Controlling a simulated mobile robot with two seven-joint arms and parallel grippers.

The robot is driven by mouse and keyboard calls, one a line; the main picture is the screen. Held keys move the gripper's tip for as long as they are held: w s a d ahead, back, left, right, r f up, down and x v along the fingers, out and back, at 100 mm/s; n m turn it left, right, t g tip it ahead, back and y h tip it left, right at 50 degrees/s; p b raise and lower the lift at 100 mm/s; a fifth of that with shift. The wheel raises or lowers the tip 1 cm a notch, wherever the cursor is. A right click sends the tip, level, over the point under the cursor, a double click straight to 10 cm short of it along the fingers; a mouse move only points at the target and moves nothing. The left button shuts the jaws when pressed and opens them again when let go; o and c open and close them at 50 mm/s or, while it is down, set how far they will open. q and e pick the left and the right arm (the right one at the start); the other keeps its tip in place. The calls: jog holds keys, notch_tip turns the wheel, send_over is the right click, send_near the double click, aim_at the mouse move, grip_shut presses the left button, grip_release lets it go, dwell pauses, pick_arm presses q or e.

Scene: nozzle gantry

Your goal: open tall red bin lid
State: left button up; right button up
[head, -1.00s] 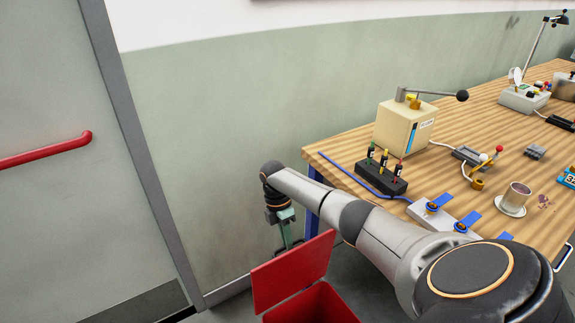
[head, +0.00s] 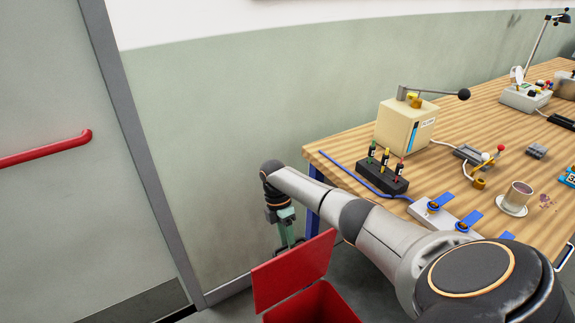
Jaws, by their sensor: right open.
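The red bin (head: 318,306) stands on the floor at the bottom centre, cut off by the lower picture edge. Its red lid (head: 293,270) is raised and stands tilted up from the bin's back edge, with the bin's opening partly showing. My right gripper (head: 287,246) points down just behind the raised lid, by the wall. Its jaws are open, and the lid partly hides the fingertips. I cannot tell whether it touches the lid. My left gripper is not in view.
A wooden workbench (head: 490,120) with a blue leg stands on the right. A grey door (head: 70,200) with a red bar is on the left.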

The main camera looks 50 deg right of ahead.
jog(key=v, duration=1.2)
jog(key=shift+r, duration=0.1)
